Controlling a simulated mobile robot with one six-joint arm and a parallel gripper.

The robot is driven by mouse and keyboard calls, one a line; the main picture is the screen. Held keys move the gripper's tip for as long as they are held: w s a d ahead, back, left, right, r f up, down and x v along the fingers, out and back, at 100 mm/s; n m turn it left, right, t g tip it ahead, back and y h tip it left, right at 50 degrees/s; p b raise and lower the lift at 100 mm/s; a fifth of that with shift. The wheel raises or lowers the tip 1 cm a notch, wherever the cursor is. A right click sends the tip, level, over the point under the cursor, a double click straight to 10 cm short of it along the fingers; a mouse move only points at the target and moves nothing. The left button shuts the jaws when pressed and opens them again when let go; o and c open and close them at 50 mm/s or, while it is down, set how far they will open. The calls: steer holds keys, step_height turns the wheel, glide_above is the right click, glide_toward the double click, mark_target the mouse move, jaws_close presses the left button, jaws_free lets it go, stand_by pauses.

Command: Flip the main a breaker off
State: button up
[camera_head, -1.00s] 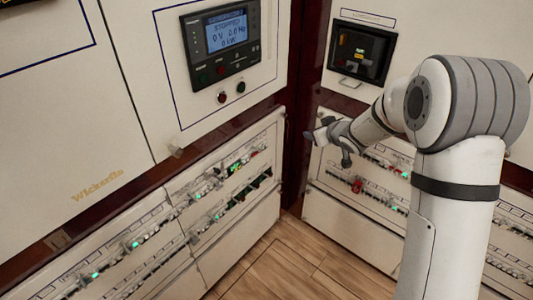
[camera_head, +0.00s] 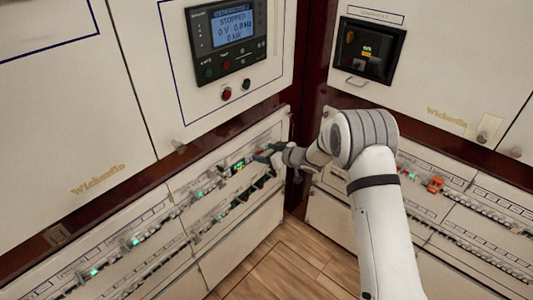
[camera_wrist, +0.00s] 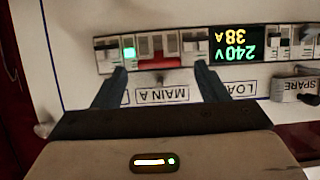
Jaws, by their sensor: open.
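In the wrist view, the MAIN A label (camera_wrist: 162,95) lies between my two fingers on a white panel. Just above it in that picture is a breaker with a wide red handle (camera_wrist: 158,64), set in a row of switches. A lit green indicator (camera_wrist: 129,53) is at its left. My gripper (camera_wrist: 163,80) is open, with one finger on each side of the label and nothing held. Whether the fingertips touch the panel is unclear. In the head view, my gripper (camera_head: 264,155) is at the left cabinet's upper breaker row, covering part of it.
A SPARE switch (camera_wrist: 300,88) protrudes farther right. In the head view, the controller screen (camera_head: 232,28) reads STOPPED. An orange-red handle (camera_head: 435,184) is on the right cabinet. Wooden floor (camera_head: 285,262) is clear.

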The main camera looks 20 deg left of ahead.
steer(key=shift+w+a+f, duration=0.1)
steer(key=shift+a+f, duration=0.05)
steer(key=shift+a, duration=0.15)
steer(key=shift+c, duration=0.6)
